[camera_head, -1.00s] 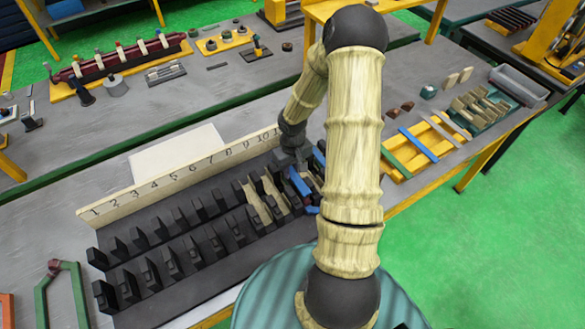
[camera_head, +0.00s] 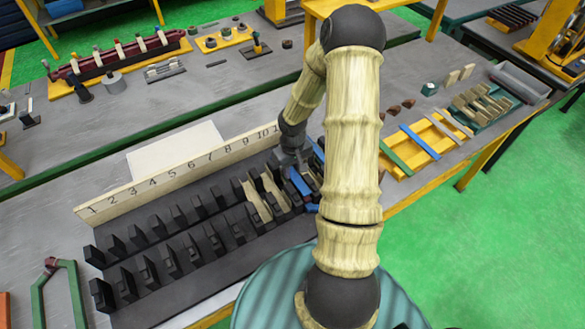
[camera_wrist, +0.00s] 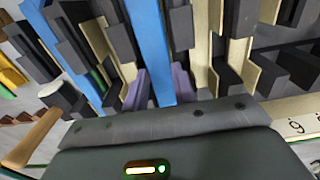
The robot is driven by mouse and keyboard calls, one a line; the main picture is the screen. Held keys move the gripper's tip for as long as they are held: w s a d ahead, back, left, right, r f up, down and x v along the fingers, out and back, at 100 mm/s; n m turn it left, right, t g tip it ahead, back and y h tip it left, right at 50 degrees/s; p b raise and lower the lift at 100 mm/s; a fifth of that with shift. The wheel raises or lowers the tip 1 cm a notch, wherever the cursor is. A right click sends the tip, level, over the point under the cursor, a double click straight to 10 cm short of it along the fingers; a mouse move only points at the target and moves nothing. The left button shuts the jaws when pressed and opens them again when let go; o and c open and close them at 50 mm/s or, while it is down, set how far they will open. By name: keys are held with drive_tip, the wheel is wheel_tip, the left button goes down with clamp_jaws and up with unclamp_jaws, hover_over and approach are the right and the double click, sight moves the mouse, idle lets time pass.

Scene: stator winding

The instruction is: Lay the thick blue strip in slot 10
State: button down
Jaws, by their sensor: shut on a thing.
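The thick blue strip (camera_wrist: 152,45) runs lengthwise up the wrist view, between rows of dark teeth. My gripper (camera_wrist: 160,88) is shut on its near end, with one purple-grey finger on each side. In the head view a blue strip (camera_head: 300,183) shows at the right part of the black slotted stator block (camera_head: 190,285), just below my gripper (camera_head: 292,152). The number board (camera_head: 170,178) reads 1 to 10 along the back, and my arm hides what lies further right. I cannot tell whether the strip is seated in slot 10.
Beige liners (camera_head: 258,200) stand in slots beside the strip. Another blue strip (camera_wrist: 60,38) lies among the teeth to the left in the wrist view. A yellow tray (camera_head: 432,143) with green and blue strips is to the right. The left slots look empty.

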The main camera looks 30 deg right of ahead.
sight(293, 173)
drive_tip(key=shift+f+b, duration=0.75)
drive_tip(key=shift+f, duration=0.2)
idle(0.9)
drive_tip(key=c, duration=1.1)
unclamp_jaws()
drive_tip(key=shift+o, duration=0.2)
drive_tip(key=shift+r+p, duration=0.45)
drive_tip(key=shift+r, duration=0.05)
drive_tip(key=shift+r, duration=0.3)
drive_tip(key=shift+p, duration=0.35)
wheel_tip(293, 173, up, 8)
drive_tip(key=p, duration=0.6)
drive_tip(key=shift+f, duration=0.25)
